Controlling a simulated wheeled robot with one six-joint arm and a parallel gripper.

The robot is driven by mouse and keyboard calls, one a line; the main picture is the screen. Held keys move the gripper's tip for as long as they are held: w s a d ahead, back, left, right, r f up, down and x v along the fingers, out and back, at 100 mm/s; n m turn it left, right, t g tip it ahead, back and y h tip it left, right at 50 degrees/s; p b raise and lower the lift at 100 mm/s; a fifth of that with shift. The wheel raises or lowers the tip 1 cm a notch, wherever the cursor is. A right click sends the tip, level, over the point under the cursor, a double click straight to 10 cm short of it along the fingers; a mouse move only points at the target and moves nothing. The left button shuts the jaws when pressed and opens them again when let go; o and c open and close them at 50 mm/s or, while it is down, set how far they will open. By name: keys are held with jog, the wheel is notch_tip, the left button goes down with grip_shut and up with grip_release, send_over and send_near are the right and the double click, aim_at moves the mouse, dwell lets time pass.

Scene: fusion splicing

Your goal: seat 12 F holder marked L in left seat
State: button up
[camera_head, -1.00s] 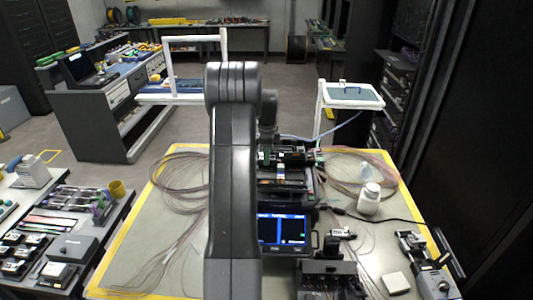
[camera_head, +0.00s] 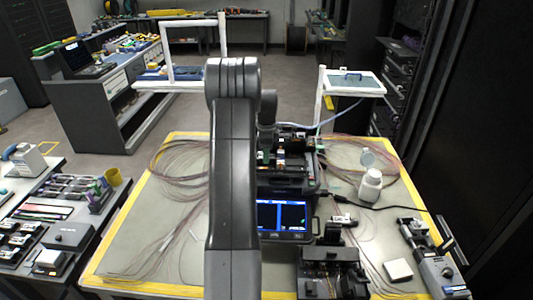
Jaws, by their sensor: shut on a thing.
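The fusion splicer (camera_head: 288,185) stands on the grey work table, its lit blue screen (camera_head: 283,216) facing me. Its open top holds small dark, white and green parts, too small to read any mark on. My arm rises in front of it and covers its left side and the left seat area. The last wrist links (camera_head: 268,108) show just right of the arm, over the back left of the splicer. My gripper's fingers are hidden behind the arm and among the dark parts. I cannot make out the 12 F holder marked L.
A white bottle (camera_head: 370,186) stands right of the splicer. A dark device (camera_head: 331,270) and a white box (camera_head: 397,270) lie at the front right, with a grey tool (camera_head: 436,268) beyond. Coiled fibres lie on both sides. A side table (camera_head: 75,215) with several parts is at left.

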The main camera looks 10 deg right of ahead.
jog(key=shift+f, duration=0.1)
dwell(0.8)
jog(key=o, duration=1.1)
notch_tip(320, 180, up, 14)
jog(key=shift+f+b, duration=0.1)
jog(key=shift+b, duration=0.8)
